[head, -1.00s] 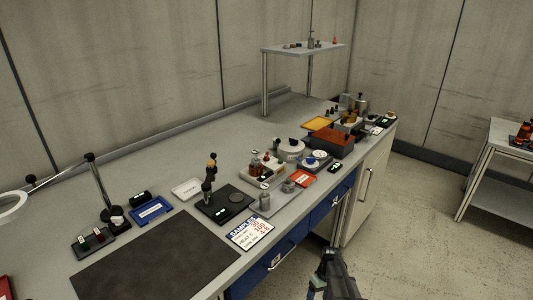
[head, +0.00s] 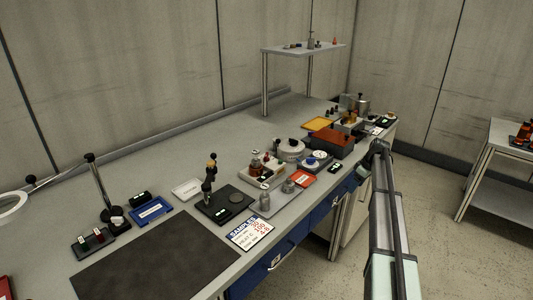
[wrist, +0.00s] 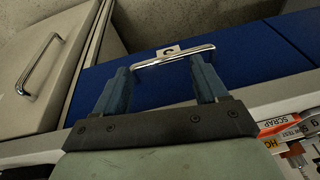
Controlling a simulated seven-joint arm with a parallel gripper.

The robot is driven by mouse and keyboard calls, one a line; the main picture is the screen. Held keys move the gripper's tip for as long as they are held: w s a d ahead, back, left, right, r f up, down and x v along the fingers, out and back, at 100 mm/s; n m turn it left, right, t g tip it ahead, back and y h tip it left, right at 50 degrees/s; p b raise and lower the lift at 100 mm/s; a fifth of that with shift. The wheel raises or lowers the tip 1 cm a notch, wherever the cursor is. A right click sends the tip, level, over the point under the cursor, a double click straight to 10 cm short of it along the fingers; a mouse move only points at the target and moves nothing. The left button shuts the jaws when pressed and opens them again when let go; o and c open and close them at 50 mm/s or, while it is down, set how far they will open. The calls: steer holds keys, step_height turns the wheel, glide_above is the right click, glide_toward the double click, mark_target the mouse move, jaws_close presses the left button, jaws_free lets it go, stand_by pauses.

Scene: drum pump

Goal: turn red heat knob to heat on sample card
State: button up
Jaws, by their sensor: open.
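The sample card (head: 248,233) lies flat at the bench's front edge in the head view, with blue heading and red figures; its small print is unreadable. I cannot clearly make out a red heat knob in either view. My gripper (wrist: 161,75) is open and empty in the wrist view. Its two blue fingers stand apart in front of a blue drawer (wrist: 245,60), with the silver drawer handle (wrist: 175,57) across the gap between them; contact cannot be told. In the head view my arm reaches up along the bench's right front, and the fingers are not clear.
The bench (head: 190,150) carries a black stand (head: 209,185), a white round device (head: 288,149), a red-brown box (head: 333,142) and small bottles. A dark mat (head: 160,262) lies at front left. A grey cabinet (wrist: 45,70) with a handle stands beside the drawer.

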steer(key=w+a+r, duration=0.1)
steer(key=w+r, duration=0.1)
steer(key=r, duration=0.1)
steer(key=w+a+r+n, duration=0.1)
steer(key=w+a+r, duration=0.1)
steer(key=r, duration=0.1)
steer(key=w+a+r+n, duration=0.1)
steer(key=w+a+r, duration=0.1)
steer(key=r, duration=0.2)
steer(key=shift+a+r, duration=0.1)
steer(key=w+a+r+n+g+h, duration=0.15)
steer(key=a+r, duration=0.25)
steer(key=a, duration=0.4)
steer(key=w+a+r+n+t, duration=0.1)
steer(key=w+a+r, duration=0.15)
steer(key=a, duration=0.45)
step_height(320, 180, up, 9)
steer(key=n+g+h, duration=0.1)
steer(key=n, duration=0.1)
glide_above(267, 157)
steer(key=w, duration=0.2)
step_height(267, 157, down, 14)
steer(key=shift+c, duration=0.2)
steer(key=c, duration=1)
